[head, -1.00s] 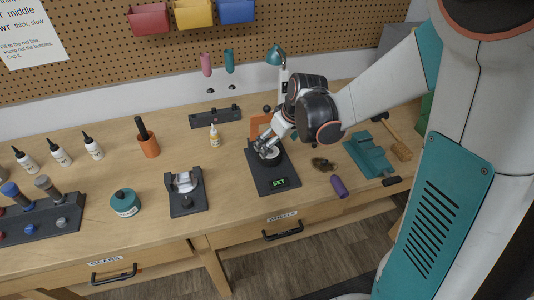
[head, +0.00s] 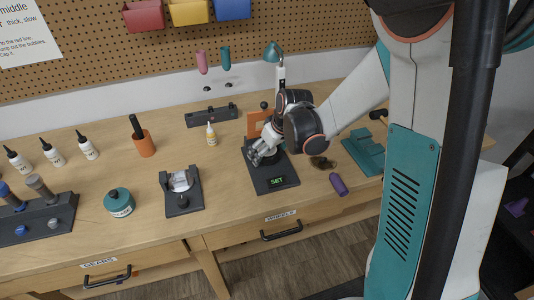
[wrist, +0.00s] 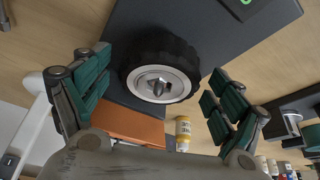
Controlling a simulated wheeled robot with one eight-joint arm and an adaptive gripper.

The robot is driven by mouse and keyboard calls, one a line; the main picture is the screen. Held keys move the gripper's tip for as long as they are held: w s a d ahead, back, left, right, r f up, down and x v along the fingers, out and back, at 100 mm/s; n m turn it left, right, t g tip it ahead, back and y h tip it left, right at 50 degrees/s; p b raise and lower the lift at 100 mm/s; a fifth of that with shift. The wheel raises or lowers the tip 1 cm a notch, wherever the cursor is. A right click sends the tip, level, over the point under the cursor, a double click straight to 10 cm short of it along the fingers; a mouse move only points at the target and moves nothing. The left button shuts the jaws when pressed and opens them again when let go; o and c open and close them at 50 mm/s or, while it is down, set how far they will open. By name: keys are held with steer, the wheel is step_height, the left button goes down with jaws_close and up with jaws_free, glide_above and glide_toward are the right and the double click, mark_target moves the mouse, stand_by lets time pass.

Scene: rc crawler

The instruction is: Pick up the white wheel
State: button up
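A wheel with a black treaded tyre and a white-silver hub (wrist: 160,84) shows in the wrist view, on a dark flat stand (wrist: 225,30). My gripper (wrist: 157,98) is open, with one teal-padded finger left of the wheel and one right of it; neither clearly touches the tyre. In the head view my gripper (head: 256,155) is over the dark stand (head: 272,181), which has a lit green SET display (head: 277,180). There my gripper mostly hides the wheel.
An orange block (head: 256,122) stands behind the stand. A small yellow-labelled bottle (head: 211,134) and a dark fixture (head: 181,189) are to the left. A purple cylinder (head: 338,184), a dark clump (head: 320,162) and a teal block (head: 364,152) are to the right.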

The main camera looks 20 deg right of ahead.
steer(key=c, duration=0.6)
steer(key=shift+c, duration=0.2)
